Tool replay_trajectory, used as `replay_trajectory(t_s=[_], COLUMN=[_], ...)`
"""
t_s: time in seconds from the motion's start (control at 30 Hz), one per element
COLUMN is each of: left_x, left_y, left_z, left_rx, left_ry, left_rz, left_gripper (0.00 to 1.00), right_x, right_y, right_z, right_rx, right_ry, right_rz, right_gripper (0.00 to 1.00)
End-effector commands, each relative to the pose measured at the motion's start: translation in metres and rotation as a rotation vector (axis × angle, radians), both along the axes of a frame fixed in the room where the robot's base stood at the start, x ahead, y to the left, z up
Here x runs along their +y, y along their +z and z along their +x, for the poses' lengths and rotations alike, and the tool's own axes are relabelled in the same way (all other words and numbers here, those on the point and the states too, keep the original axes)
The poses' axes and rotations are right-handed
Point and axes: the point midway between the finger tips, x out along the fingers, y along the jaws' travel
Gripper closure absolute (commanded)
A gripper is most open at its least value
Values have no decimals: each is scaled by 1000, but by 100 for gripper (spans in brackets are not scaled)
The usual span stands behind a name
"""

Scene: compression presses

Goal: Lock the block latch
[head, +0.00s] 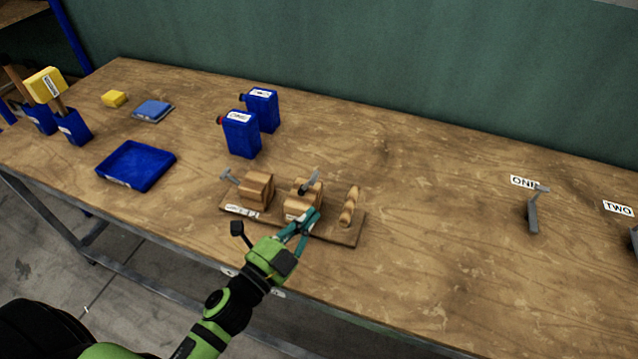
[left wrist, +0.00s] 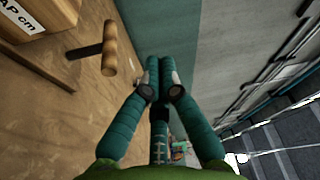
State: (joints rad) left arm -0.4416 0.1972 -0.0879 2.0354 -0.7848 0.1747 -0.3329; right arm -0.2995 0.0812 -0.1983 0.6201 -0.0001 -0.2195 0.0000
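A wooden press stands on the table. Its baseboard (head: 345,235) carries a left block (head: 257,186), a middle block (head: 300,192) and a slim upright wooden piece (head: 349,206) at the right end. A grey metal lever (head: 311,182) sits at the top of the middle block. A grey T-shaped handle (head: 229,176) sticks out at the left end. I cannot tell which part is the latch. My left gripper (head: 312,213) is in front of the middle block, its fingers partly covering it. In the left wrist view its fingertips (left wrist: 160,85) are together with nothing visible between them.
Two blue canisters (head: 240,134) stand behind the press. A blue tray (head: 136,165) lies to the left. A grey metal piece (head: 533,212) and labels ONE (head: 523,182) and TWO (head: 619,208) are at the right. The table between press and labels is clear.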

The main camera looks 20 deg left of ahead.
Motion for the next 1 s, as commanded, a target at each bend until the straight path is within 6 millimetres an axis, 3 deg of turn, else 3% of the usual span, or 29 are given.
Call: replay_trajectory(t_s=[0.37, 0.83, 1.0], left_x=[-2, -31, -4], left_y=[3, 15, 2], left_z=[10, 99, 95], left_rx=[1, 1, 6], left_ry=[3, 3, 3], left_rz=[-3, -5, -3], left_gripper=[100, 100, 100], right_x=[0, 1, 1], right_y=[6, 37, 42], right_z=[0, 0, 0], right_rx=[0, 1, 1], right_ry=[0, 2, 2], right_rz=[0, 1, 2], right_gripper=[38, 38, 38])
